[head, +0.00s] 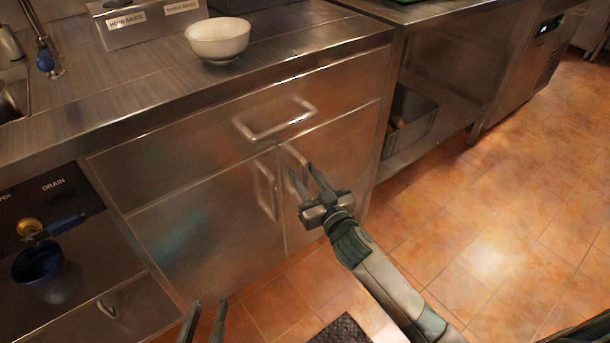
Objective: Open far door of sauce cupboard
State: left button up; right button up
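The steel cupboard under the counter has two doors side by side below a drawer. The left door (205,240) and the right door (345,150) both look shut. The left door has an upright bar handle (265,190), and the right door has a similar handle (292,155) close beside it. My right gripper (301,168) is at the right door's handle with its fingers apart. The fingers partly hide the handle, so I cannot tell whether they touch it. My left gripper (207,303) shows only its fingertips at the bottom edge, apart and empty, below the left door.
The drawer handle (275,118) sticks out just above the door handles. A white bowl (218,39) and a labelled sauce holder (145,22) stand on the counter. At left is a drain valve with a blue lever (62,224). The tiled floor (500,230) at right is clear.

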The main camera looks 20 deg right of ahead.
grip_shut()
jog(key=shift+s, duration=0.1)
